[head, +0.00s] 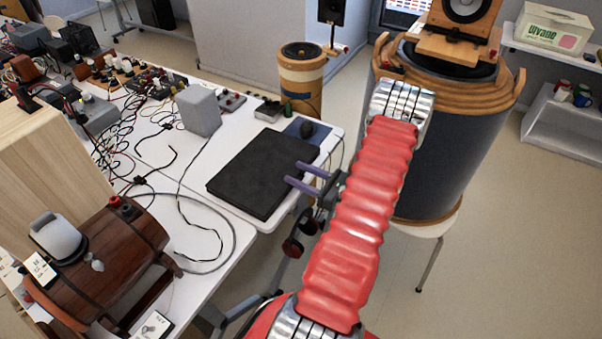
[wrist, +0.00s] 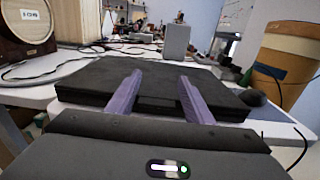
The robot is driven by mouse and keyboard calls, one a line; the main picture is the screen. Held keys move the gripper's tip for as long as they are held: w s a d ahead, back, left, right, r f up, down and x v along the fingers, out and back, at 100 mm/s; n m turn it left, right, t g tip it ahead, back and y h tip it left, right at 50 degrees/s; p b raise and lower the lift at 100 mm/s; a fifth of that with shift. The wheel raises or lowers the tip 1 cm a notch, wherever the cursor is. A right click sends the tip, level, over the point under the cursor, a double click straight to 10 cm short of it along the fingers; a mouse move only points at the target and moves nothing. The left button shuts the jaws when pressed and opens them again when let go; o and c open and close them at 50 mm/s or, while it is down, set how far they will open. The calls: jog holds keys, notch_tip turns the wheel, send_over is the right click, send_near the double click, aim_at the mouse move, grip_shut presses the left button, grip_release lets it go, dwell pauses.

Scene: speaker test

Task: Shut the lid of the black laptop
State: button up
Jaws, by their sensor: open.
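The black laptop (head: 255,174) lies flat on the white table as a thin dark slab, its lid down on its base. It also shows in the wrist view (wrist: 92,84), with no raised screen. My gripper (head: 294,172) is at the laptop's right edge in the head view, its two purple fingers pointing towards it. In the wrist view the fingers (wrist: 160,76) are apart with nothing between them, in front of or just over the laptop's near edge. I cannot tell whether they touch it.
A dark mouse (head: 307,129) sits on a blue mat beyond the laptop. A grey box (head: 199,110) stands behind it, with cables on the table (head: 217,153). A wooden barrel (head: 105,262) is at the lower left. A large drum-shaped speaker (head: 450,130) stands at the right.

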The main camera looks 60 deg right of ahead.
jog(key=o, duration=0.5)
jog(key=shift+c, duration=0.2)
jog(key=shift+s, duration=0.1)
jog(key=s, duration=1.3)
jog(key=shift+s+d, duration=0.25)
jog(key=shift+s, duration=0.05)
